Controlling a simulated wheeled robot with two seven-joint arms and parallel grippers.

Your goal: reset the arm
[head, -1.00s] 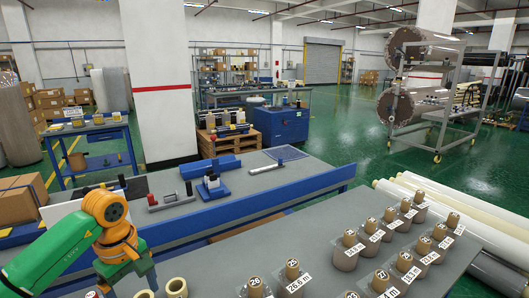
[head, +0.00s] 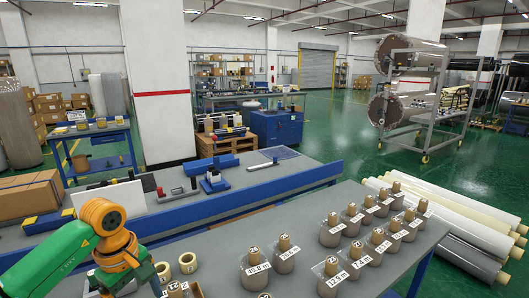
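My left arm, green and orange, comes in at the lower left of the head view, over the near edge of the grey table (head: 300,232). Its gripper is hidden or below the frame, so its fingers cannot be seen. My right arm and gripper are not in view. Several wrapped rolls with brown cores and numbered white labels stand upright on the grey table, such as one roll (head: 331,235) in the middle and another (head: 256,275) nearer. Two small cream rings (head: 188,263) lie beside my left arm.
A workbench with a blue front rail (head: 240,205) stands behind, holding tools and a cardboard box (head: 30,194) at left. Long wrapped rolls (head: 450,215) lie on the floor at right. Green floor beyond the benches has open room.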

